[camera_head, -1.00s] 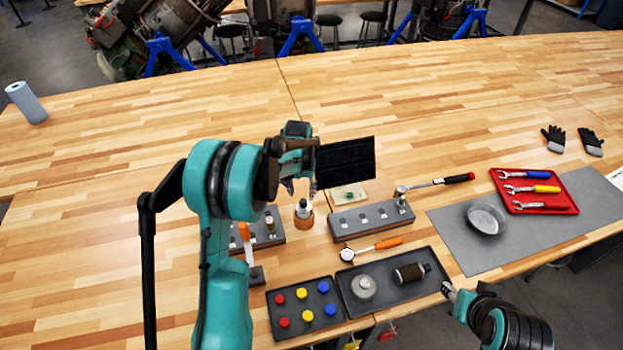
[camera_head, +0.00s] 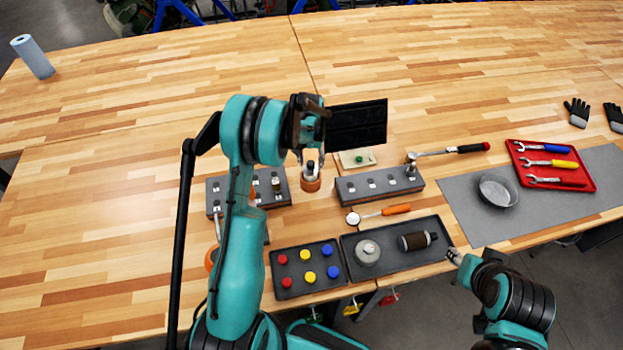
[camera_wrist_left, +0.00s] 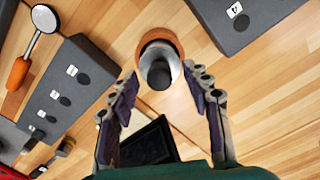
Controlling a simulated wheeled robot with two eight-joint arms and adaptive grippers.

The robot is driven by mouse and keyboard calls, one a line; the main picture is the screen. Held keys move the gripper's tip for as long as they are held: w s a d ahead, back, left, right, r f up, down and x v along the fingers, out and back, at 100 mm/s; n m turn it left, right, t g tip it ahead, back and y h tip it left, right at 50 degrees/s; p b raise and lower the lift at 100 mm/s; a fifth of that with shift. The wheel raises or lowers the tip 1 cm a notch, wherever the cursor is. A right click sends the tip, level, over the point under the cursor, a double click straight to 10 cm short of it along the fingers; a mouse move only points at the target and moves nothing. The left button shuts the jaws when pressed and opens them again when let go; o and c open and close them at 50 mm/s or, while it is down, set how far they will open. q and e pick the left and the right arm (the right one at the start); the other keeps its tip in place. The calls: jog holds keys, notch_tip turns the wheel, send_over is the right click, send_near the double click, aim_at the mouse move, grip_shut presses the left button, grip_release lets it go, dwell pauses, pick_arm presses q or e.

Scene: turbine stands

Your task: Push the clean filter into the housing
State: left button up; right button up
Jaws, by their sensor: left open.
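A copper-orange round cup (camera_head: 310,184) stands on the table with a grey-white, dark-topped cylinder (camera_head: 311,169) upright in it. I cannot tell for sure whether these are the housing and the clean filter. My left gripper (camera_head: 311,153) is open and empty just above them. In the left wrist view the spread fingers (camera_wrist_left: 160,78) lie on either side of the cup (camera_wrist_left: 160,38), with the cylinder (camera_wrist_left: 158,70) between them; no contact shows. A brown-black cylindrical filter (camera_head: 415,241) lies on its side in the dark tray (camera_head: 393,268). My right gripper (camera_head: 453,255) is by that tray's right edge.
A grey knobbed round part (camera_head: 368,252) sits in that tray. Caps fill another tray (camera_head: 296,291). Grey socket blocks (camera_head: 350,196) flank the cup, and a dark panel (camera_head: 357,125) stands behind.

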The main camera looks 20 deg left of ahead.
pick_arm(q)
jog(key=shift+f, duration=0.5)
jog(key=shift+b, duration=0.45)
dwell(0.4)
jog(key=shift+c, duration=0.3)
